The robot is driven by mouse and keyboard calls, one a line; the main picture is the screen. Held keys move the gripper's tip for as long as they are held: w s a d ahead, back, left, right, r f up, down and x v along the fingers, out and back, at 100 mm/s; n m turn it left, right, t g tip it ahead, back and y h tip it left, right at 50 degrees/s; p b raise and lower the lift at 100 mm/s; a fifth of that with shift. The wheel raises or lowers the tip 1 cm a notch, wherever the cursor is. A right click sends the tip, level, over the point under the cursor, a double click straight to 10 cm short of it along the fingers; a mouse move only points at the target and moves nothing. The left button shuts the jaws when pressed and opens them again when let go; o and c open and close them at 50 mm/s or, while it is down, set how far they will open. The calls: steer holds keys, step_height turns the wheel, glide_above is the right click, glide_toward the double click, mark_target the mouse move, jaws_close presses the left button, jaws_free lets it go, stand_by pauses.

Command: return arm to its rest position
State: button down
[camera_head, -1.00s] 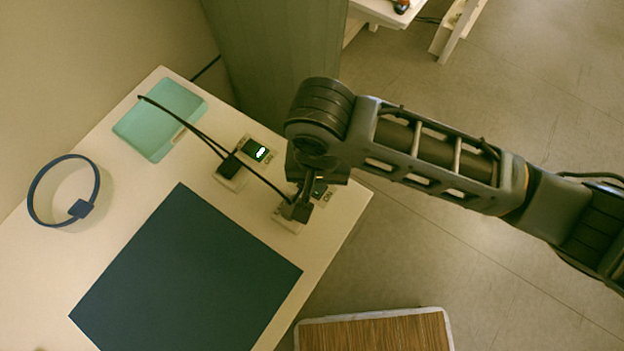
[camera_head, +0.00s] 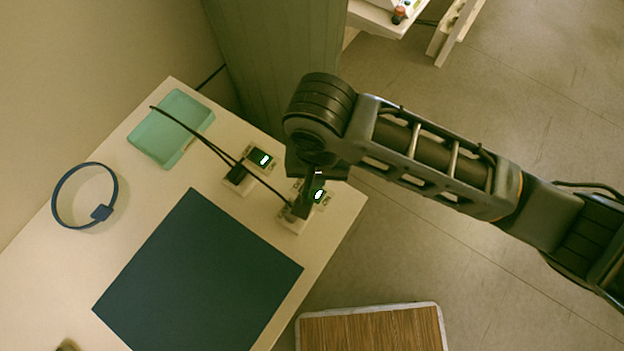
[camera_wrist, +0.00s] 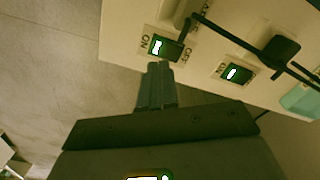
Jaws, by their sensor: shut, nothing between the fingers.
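My gripper (camera_wrist: 157,72) is shut and empty in the wrist view. Its fingertips point at the near switch (camera_wrist: 163,47), whose green face is lit; I cannot tell whether they touch it. In the head view my arm reaches in from the right over the table corner, and the gripper is mostly hidden under the wrist. The near switch also shows in the head view (camera_head: 319,196), just below the wrist. A second lit switch (camera_head: 262,160) stands to its left, and it also shows in the wrist view (camera_wrist: 235,73).
Black plugs (camera_head: 237,174) with cables stand beside the switches. The white table (camera_head: 150,225) also bears a dark mat (camera_head: 200,275), a teal tray (camera_head: 171,128) and a blue ring-shaped band (camera_head: 103,212). A wood-topped stool (camera_head: 370,330) stands below. Open floor (camera_head: 500,100) lies right.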

steer(key=shift+r+p, duration=0.4)
steer(key=shift+r, duration=0.3)
